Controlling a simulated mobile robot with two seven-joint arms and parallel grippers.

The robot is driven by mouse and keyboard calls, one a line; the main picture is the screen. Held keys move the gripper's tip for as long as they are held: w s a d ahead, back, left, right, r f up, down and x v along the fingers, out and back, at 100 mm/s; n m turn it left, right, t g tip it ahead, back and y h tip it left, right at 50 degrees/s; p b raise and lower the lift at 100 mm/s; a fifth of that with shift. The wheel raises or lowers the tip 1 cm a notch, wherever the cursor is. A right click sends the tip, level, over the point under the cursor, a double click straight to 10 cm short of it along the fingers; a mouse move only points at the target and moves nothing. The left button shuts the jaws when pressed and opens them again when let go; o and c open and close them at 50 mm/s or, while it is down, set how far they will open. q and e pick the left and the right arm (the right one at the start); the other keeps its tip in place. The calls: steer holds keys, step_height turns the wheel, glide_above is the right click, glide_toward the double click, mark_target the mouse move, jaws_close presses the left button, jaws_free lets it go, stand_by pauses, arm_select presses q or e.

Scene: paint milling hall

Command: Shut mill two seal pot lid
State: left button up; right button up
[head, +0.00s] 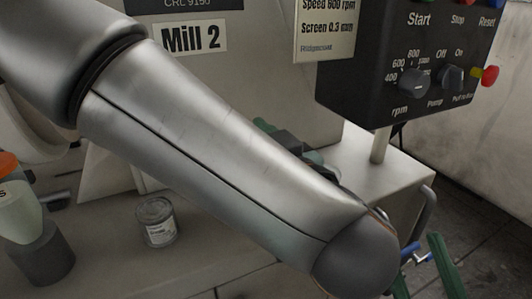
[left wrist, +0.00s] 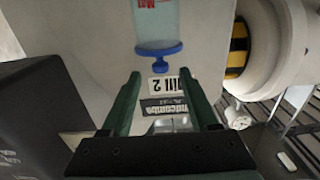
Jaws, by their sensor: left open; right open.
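In the left wrist view, the seal pot (left wrist: 157,20) is a pale blue clear cylinder with red "Mill" lettering. A blue lid (left wrist: 158,48) with a knob lies across its end; I cannot tell whether it is fully seated. The view is upside down. My left gripper (left wrist: 160,76) is open and empty, its green fingers apart, with the lid and knob ahead of the fingertips. In the head view my left arm hides the pot and lid. My right gripper (head: 420,258) shows its green fingers at the lower right, open.
The mill body bears a Mill 2 sign (head: 190,38). A black control box (head: 405,60) with knobs stands at the upper right. A small tin (head: 157,220) and an orange-capped bottle (head: 22,208) in a dark holder stand at the left. A blue valve handle lies near my right gripper.

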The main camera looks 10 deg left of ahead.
arm_select(q)
steer(key=v, duration=0.9)
steer(key=shift+p, duration=0.4)
